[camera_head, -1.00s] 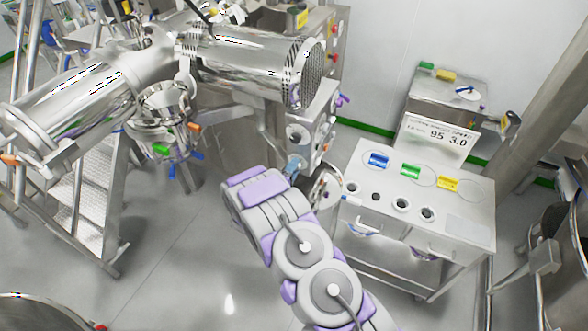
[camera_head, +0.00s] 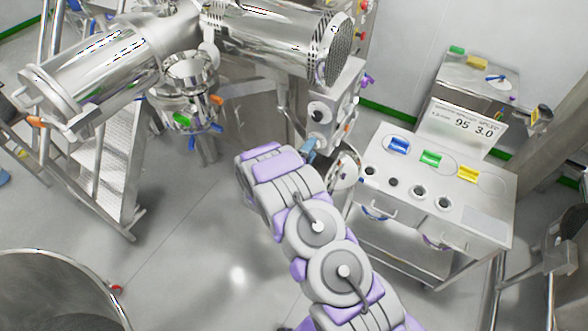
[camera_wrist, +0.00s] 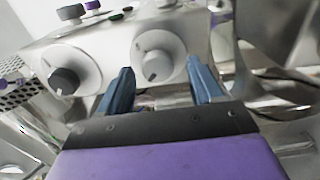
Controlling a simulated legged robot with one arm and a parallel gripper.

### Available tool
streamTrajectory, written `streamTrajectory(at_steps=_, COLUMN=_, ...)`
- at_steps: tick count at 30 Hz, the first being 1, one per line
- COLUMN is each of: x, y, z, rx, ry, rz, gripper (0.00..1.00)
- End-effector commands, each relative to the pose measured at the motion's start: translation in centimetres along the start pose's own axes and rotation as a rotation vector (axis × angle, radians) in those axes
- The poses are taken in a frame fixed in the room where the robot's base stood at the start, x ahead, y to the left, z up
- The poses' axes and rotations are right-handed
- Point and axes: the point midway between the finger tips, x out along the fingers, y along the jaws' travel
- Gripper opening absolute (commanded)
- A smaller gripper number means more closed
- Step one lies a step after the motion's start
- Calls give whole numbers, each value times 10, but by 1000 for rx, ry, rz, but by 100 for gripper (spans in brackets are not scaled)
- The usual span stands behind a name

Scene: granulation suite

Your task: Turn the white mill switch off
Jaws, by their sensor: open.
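The white mill switch (camera_wrist: 158,62) is a white rotary knob on a round pale base on the panel of a steel control box (camera_head: 340,92). A small dark mark shows at its lower edge in the wrist view. My gripper (camera_wrist: 162,90) is open, its two blue fingers one on each side of the view of the white knob. I cannot tell whether they touch it. In the head view my gripper (camera_head: 309,150) is at the lower part of the box, partly hidden by my arm.
A dark grey knob (camera_wrist: 66,81) on a similar base sits left of the white one. The steel mill body (camera_head: 265,45) overhangs to the left. A steel cart (camera_head: 490,215) with blue, green and yellow items stands close on the right.

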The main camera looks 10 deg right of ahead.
Motion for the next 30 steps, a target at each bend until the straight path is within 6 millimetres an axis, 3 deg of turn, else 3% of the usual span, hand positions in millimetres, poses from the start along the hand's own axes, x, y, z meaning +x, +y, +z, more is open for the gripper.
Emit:
streamTrajectory(at_steps=6, x=-46, y=-1, z=-4, rx=-3, ry=7, rz=0, gripper=66)
streamTrajectory(at_steps=18, x=-120, y=-2, z=-4, rx=-3, ry=7, rz=0, gripper=66)
streamTrajectory(at_steps=24, x=-145, y=-2, z=-4, rx=-2, ry=6, rz=-1, gripper=66)
streamTrajectory(at_steps=30, x=-157, y=-2, z=-4, rx=-2, ry=4, rz=0, gripper=66)
